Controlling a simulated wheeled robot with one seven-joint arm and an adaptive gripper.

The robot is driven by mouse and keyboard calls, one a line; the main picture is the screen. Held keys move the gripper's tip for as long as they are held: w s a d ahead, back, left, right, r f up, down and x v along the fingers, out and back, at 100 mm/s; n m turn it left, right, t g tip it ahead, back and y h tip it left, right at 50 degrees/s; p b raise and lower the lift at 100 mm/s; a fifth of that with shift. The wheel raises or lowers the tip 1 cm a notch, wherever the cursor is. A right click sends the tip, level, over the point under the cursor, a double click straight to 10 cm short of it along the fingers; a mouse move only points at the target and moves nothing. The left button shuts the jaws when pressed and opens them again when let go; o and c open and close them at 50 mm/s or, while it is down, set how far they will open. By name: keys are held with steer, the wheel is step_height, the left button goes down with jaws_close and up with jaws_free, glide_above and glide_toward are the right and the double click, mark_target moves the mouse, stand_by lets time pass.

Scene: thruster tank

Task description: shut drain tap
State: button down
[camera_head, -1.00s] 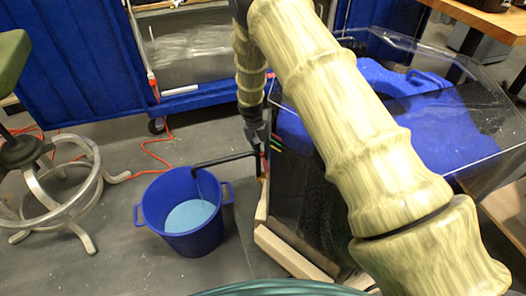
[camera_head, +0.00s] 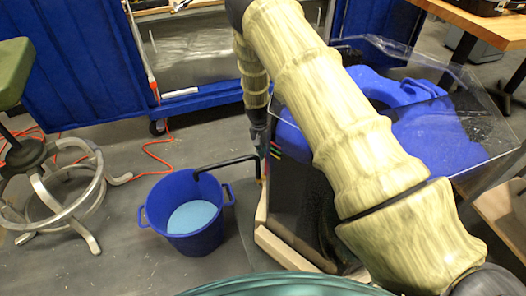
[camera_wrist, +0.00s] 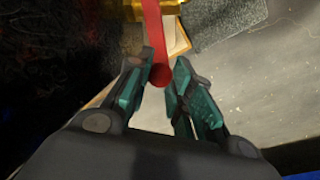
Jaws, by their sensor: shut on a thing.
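In the wrist view, the drain tap's red lever (camera_wrist: 154,38) runs down from a brass-coloured body (camera_wrist: 132,10) and its rounded end lies between my fingertips. My gripper (camera_wrist: 159,78), with teal finger pads, is shut on the lever's end. In the head view my gripper (camera_head: 260,146) is small and partly hidden, at the left side of the clear-walled tank (camera_head: 290,200). A black drain pipe (camera_head: 225,162) runs from the tap area to above the blue bucket (camera_head: 196,238). The lever is hard to make out in the head view.
The bucket holds pale blue liquid (camera_head: 192,217) and stands on the grey floor beside the tank's wooden base (camera_head: 285,252). A stool (camera_head: 70,200) stands at left, with an orange cord (camera_head: 155,155) on the floor. A wooden table (camera_head: 490,22) is at upper right.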

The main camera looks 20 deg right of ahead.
steer(key=shift+d, duration=0.15)
steer(key=c, duration=1.2)
jaws_free()
steer(key=shift+c, duration=0.2)
steer(key=shift+r, duration=0.1)
step_height(320, 180, up, 8)
steer(key=w+a, duration=0.1)
steer(key=shift+f, duration=0.2)
